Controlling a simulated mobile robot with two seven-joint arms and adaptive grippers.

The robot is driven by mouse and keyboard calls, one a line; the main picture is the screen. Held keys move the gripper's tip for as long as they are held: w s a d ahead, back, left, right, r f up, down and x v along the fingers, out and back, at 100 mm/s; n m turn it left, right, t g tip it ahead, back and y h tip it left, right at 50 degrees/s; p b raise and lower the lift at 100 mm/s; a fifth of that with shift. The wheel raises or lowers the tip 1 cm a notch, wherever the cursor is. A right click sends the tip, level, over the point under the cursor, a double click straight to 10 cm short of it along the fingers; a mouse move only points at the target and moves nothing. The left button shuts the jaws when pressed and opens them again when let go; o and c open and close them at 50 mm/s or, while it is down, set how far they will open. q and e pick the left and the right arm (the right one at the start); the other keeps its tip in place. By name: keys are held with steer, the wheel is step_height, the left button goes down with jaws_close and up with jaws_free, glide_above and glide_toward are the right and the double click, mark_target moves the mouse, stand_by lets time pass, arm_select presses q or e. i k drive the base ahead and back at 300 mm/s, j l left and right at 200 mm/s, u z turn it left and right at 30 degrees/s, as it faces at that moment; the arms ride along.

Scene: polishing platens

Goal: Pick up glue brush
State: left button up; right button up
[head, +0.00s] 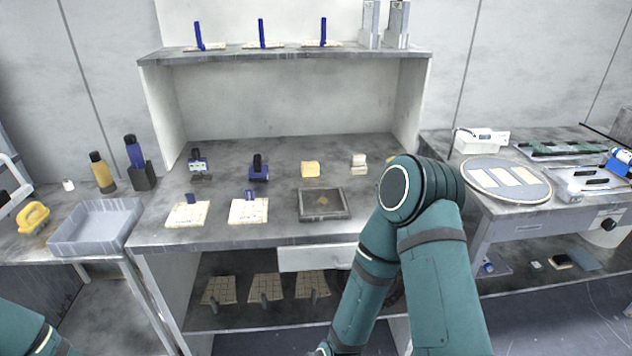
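No thing in the head view can be named as the glue brush with certainty. A blue upright object (135,151) stands in a dark holder (143,178) on the left table; whether it is a brush handle or a bottle is not clear. Blue upright handles (198,36) on pale bases also stand along the top shelf. My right arm rises in front of the bench and bends back down, hiding part of the bench's right side. My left arm shows only at the lower left corner. Neither gripper's fingers are in view.
The bench holds pale tiles (187,215), small blue tools (259,172) and a dark tray (325,204). A round disc (507,180) lies at right.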

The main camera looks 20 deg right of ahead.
mark_target(357, 166)
steer(key=z, duration=1.3)
